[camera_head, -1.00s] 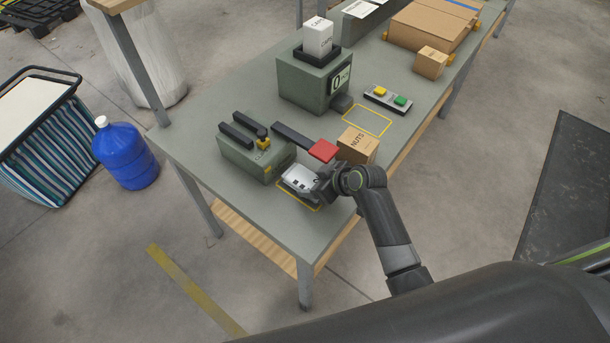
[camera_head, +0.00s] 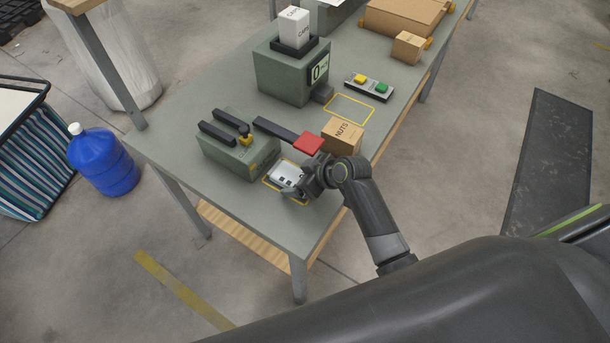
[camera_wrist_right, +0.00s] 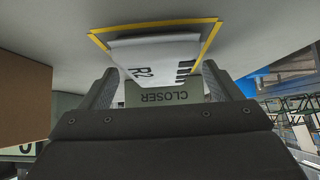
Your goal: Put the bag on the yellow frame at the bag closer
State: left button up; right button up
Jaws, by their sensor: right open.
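The bag (camera_head: 286,174) is white with dark print and lies on the table within the yellow frame (camera_head: 268,183) in front of the bag closer (camera_head: 238,158). The closer is a green box with two black bars and a red-ended lever (camera_head: 308,144). My right gripper (camera_head: 300,190) is open beside the bag. In the right wrist view the bag (camera_wrist_right: 155,52) shows between the open fingers (camera_wrist_right: 158,88), with the yellow frame (camera_wrist_right: 150,24) around its far side and the closer's label behind. Whether the fingers touch the bag I cannot tell. My left gripper is not in view.
A brown NUTS box (camera_head: 342,135) stands close to my right gripper. A scale-like green machine (camera_head: 290,75) holds a white carton (camera_head: 293,27). A second yellow frame (camera_head: 350,108) is empty, near a panel with yellow and green buttons (camera_head: 367,88). The table's front corner is clear.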

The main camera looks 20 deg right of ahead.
jog(key=shift+s+r, duration=0.1)
jog(key=shift+r, duration=0.1)
jog(key=shift+s+d+r, duration=0.15)
jog(key=shift+d+r, duration=0.1)
jog(key=shift+r, duration=0.05)
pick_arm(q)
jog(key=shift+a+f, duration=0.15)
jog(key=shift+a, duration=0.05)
pick_arm(e)
jog(key=v, duration=1.1)
jog(key=shift+a, duration=0.1)
